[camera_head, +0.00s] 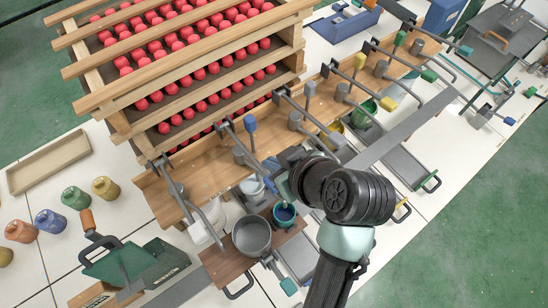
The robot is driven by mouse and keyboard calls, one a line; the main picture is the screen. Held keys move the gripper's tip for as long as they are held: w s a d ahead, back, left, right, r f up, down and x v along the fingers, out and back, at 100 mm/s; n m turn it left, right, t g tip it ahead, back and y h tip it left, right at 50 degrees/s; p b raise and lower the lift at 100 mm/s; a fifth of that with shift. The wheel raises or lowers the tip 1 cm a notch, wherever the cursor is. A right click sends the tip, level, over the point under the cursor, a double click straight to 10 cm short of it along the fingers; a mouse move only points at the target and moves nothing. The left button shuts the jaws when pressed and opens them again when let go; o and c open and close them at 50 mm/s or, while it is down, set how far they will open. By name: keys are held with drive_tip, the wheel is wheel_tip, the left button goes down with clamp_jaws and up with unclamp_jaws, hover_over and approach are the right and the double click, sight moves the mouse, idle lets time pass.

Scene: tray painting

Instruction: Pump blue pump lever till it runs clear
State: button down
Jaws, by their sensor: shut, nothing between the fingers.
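A lever with a blue handle (250,123) stands up from the wooden pump bench (215,185), left of and behind my gripper. My gripper (284,183) is small and partly hidden by my black wrist; it looks shut and empty, apart from the blue handle. A teal cup with blue liquid (285,214) stands just below my gripper on a brown board. A grey pot (251,236) stands beside the cup. A pale bucket with some blue on it (252,187) sits under the bench front. Whether any liquid is flowing cannot be seen.
A wooden rack of red balls (190,60) rises behind the bench. Yellow (360,61) and green (400,38) levers line the bench to the right. Coloured jars (49,222) and an empty wooden tray (48,160) are at left.

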drive_tip(key=shift+f+b, duration=0.4)
drive_tip(key=shift+f, duration=0.5)
drive_tip(key=shift+f+b, duration=3.95)
drive_tip(key=shift+f, duration=1.65)
wheel_tip(320, 180, up, 11)
drive_tip(key=p, duration=1)
drive_tip(key=shift+r+p, duration=0.2)
drive_tip(key=shift+p, duration=0.1)
drive_tip(key=shift+f, duration=0.1)
